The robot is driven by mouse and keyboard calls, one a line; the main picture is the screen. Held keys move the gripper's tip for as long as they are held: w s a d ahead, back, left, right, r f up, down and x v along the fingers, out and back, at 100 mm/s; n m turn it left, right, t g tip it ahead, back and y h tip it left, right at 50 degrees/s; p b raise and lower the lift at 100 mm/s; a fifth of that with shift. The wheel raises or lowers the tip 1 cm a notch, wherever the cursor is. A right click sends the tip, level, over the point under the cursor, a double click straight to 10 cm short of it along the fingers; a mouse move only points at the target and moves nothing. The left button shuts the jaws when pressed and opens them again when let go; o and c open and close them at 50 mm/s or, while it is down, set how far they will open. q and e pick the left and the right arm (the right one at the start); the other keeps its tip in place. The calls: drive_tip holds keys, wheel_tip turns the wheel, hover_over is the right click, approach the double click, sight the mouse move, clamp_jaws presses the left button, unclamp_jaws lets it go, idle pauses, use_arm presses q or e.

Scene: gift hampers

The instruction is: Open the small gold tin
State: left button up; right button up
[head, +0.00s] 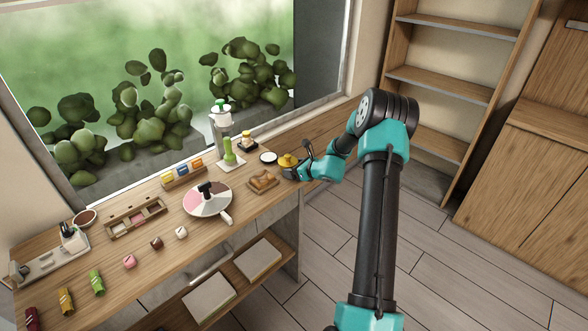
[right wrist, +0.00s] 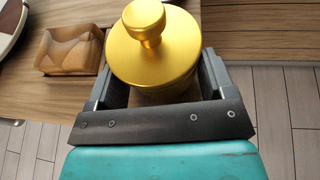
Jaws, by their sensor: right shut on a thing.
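The small gold tin (head: 287,161) stands near the right end of the wooden bench. In the right wrist view the tin (right wrist: 155,55) fills the space between the fingers, with a round knob (right wrist: 144,20) on its gold lid. The lid appears to sit on the tin, and hides most of the body below. My right gripper (head: 293,172) is shut on the tin, one finger on each side. My left gripper is not in view.
A round sectioned board (head: 207,203) and several small coloured items stand further left. The bench's right edge is close to the tin.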

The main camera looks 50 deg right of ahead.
drive_tip(key=shift+f, duration=0.15)
drive_tip(key=o, duration=1.4)
drive_tip(key=shift+s+r, duration=0.2)
drive_tip(key=shift+r, duration=0.05)
drive_tip(key=v, duration=1.1)
drive_tip(key=shift+s+r, duration=0.15)
drive_tip(key=shift+s, duration=0.1)
